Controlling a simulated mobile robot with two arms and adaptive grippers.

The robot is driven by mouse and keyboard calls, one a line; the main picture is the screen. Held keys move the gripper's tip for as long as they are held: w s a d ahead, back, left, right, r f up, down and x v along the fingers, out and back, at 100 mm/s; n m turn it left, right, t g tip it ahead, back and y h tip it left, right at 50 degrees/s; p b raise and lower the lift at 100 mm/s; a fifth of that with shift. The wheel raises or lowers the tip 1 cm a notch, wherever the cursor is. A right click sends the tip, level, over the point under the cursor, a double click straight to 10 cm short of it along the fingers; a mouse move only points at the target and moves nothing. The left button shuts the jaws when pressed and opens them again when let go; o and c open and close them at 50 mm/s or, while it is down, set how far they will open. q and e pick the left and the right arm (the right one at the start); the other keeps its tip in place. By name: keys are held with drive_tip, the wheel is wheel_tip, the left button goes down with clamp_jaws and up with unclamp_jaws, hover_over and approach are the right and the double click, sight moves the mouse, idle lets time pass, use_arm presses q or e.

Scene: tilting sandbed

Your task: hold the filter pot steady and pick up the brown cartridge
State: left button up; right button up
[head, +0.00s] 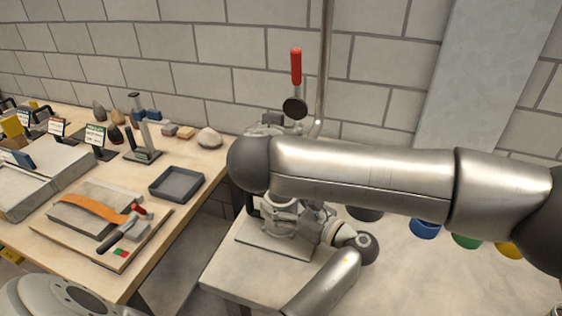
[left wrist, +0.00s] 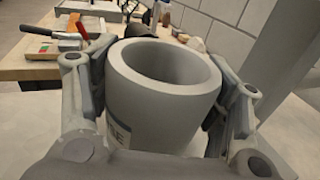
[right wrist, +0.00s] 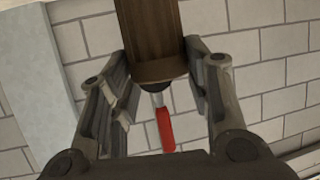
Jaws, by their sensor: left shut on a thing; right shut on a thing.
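The grey filter pot (left wrist: 150,115) stands open-topped between the fingers of my left gripper (left wrist: 162,75), which is shut on its outer wall. The pot's inside looks empty as far as the rim lets me see. In the head view my left gripper (head: 318,224) reaches the stand area from the right, below my right forearm. The brown cartridge (right wrist: 152,30) is between the fingertips of my right gripper (right wrist: 156,58), which is shut on it. In the head view my right forearm hides the right gripper and the cartridge.
A red-handled lever (head: 296,68) stands upright behind my forearm. A workbench (head: 185,205) at left carries a dark tray (head: 177,183), a board with an orange strip (head: 95,207) and several stones. Blue (head: 424,230), green and yellow round items lie at right.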

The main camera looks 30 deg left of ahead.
drive_tip(key=shift+r, duration=2.25)
use_arm(q)
drive_tip(key=o, duration=1.4)
